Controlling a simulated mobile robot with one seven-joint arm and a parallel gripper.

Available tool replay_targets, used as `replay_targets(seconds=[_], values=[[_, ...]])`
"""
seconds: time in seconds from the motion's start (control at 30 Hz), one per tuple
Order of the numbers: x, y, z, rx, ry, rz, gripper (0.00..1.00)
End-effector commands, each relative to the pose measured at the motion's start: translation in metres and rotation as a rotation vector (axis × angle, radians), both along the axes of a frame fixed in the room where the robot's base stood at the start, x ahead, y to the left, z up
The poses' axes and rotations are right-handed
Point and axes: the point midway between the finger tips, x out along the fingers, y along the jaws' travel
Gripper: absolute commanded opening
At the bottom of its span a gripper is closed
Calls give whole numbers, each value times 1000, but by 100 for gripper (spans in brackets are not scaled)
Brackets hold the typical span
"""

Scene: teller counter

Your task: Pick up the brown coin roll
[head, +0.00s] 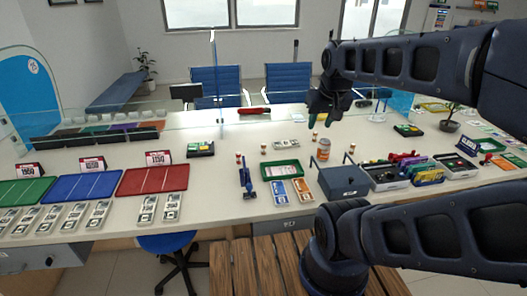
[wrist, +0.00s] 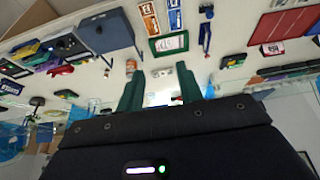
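Several small upright coin rolls stand on the counter (head: 215,185) in the head view: one (head: 263,148) left of centre, one (head: 238,158) farther left, one (head: 315,136) below my gripper and one (head: 352,148) to the right. They are too small for me to tell surely which is brown. My gripper (head: 320,121) is in the air above the counter, behind the orange-and-white jar (head: 323,149). In the wrist view its two green fingers (wrist: 160,72) stand apart with nothing held between them; the jar also shows there (wrist: 131,66).
Note trays (head: 153,181) lie left, boxes of coloured items (head: 400,172) right. A glass screen (head: 213,80) rises behind.

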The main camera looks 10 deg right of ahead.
Motion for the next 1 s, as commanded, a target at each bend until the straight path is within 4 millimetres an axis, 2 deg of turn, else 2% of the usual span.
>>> replay_targets(seconds=[0.03, 0.1, 0.13, 0.4, 0.53, 0.67, 1.0], values=[[0, 0, 0, 0, 0, 0, 36], [0, 0, 0, 0, 0, 0, 48], [0, 0, 0, 0, 0, 0, 49], [1, 0, 0, -2, 1, 4, 49], [12, 1, 3, -19, 11, 39, 49], [37, 2, 8, -57, 33, 121, 49], [121, 8, 11, -168, 98, 403, 49]])
